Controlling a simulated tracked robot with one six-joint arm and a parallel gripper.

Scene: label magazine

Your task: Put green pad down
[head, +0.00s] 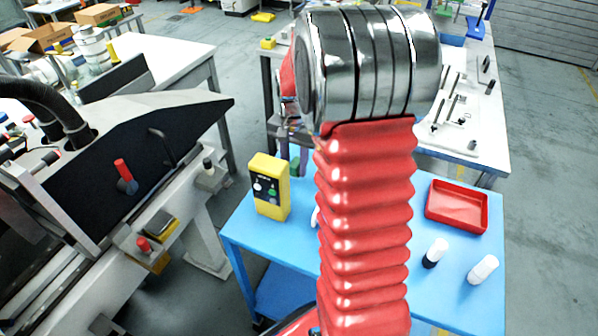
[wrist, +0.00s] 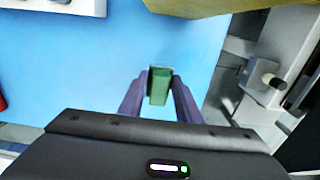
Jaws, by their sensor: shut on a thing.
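The green pad (wrist: 159,86) is a small green block. In the wrist view it sits between the two purple fingers of my gripper (wrist: 160,92), which is shut on it. The blue table top (wrist: 70,70) spreads out beyond and around it; I cannot tell how high above it the pad is. In the head view my red arm hides most of the gripper; a small patch of green shows just right of the yellow control box (head: 269,187).
On the blue table (head: 245,235) stand a red tray (head: 457,207), a white-and-black bottle (head: 435,252) and a white bottle (head: 482,269). The machine (head: 130,150) is at the left. The yellow box also shows at the wrist view's top (wrist: 190,6).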

